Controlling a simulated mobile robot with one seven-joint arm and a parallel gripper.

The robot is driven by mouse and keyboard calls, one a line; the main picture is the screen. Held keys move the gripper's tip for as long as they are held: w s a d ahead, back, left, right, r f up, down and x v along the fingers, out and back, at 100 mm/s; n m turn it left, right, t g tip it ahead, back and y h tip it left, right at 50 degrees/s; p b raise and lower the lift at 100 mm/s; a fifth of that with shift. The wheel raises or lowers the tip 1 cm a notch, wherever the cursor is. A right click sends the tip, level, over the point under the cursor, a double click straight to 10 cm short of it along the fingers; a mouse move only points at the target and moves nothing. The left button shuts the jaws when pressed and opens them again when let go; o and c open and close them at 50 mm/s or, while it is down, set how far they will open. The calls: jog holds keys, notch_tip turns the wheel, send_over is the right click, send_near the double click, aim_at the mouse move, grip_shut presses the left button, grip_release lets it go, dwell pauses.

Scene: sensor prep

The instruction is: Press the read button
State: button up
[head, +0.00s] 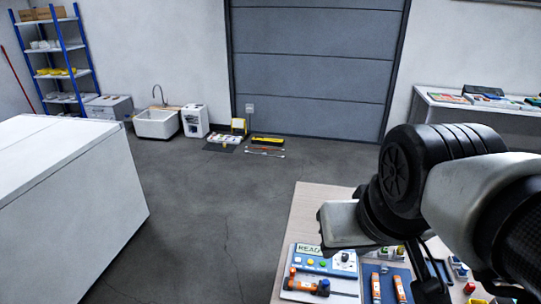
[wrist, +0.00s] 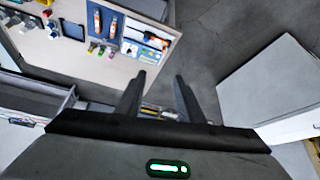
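A blue-and-white panel marked READ (head: 318,262) lies on the wooden table in the head view, with small coloured buttons, one yellow (head: 310,262) and one green (head: 323,265). Which one is the read button is too small to tell. My arm covers part of the table to the right. In the wrist view the panel (wrist: 140,52) shows at the table's corner, beyond my gripper (wrist: 163,74). My gripper's fingers are apart with nothing between them. They are not touching the panel.
A blue mat with orange tubes (wrist: 97,20) lies beside the panel on the table (wrist: 85,68). Small coloured blocks and a dark tray (wrist: 72,30) are close by. A white cabinet (head: 70,200) stands at the left in the head view, with clear floor (head: 215,220) between.

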grip_shut()
dwell(1.5)
